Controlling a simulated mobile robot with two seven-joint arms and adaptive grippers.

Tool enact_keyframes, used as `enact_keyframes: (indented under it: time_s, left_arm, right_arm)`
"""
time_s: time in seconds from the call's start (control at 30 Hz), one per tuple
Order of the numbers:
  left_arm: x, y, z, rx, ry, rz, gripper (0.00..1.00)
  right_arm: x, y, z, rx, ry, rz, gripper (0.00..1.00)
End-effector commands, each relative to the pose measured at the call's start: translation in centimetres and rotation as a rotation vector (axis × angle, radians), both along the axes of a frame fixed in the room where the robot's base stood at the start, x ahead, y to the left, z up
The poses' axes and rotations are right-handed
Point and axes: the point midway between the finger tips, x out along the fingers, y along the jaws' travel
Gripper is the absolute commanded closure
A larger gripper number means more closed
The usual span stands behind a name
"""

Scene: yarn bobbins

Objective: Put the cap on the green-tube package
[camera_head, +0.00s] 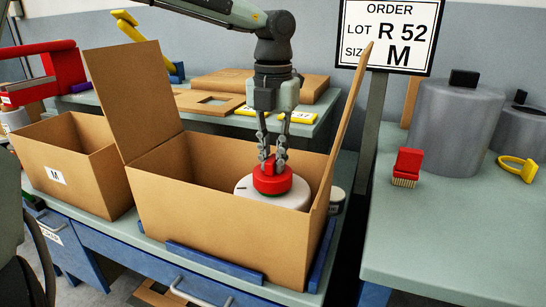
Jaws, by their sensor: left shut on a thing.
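My left gripper (273,158) reaches down from above into the open cardboard box (205,207). It is shut on a red cap (272,180), a round piece with a raised middle. The cap is over the top of a round white package (288,200) inside the box, and appears to touch it. The package's lower part is hidden by the box's front wall. My right gripper is not in view.
The box's flaps stand up at left and right. A smaller box marked M (72,160) stands to the left. On the right bench are a red brush (407,167), grey cylinders (452,125) and a yellow ring tool (518,168). An order sign (388,35) stands behind.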

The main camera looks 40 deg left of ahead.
Motion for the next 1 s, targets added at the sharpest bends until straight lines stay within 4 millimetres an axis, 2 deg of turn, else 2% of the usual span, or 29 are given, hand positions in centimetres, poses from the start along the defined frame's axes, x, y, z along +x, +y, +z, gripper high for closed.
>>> enact_keyframes:
  time_s: [0.7,0.73,0.8,0.9,1.0]
  left_arm:
    - [0.01,0.02,-0.72,0.001,0.000,0.000,1.00]
    - [0.01,0.01,-0.58,0.001,0.000,0.000,0.82]
    - [0.00,0.02,-0.57,0.001,0.000,0.000,0.73]
    - [0.00,0.01,-0.58,0.001,0.000,0.000,0.61]
    - [0.00,0.01,-0.58,0.001,0.000,0.000,0.61]
  right_arm:
    - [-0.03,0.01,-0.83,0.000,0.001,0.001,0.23]
    - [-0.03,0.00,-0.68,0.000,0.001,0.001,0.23]
    - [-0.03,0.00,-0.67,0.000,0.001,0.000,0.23]
    - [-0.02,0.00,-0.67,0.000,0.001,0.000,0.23]
    - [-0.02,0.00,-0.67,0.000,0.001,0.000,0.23]
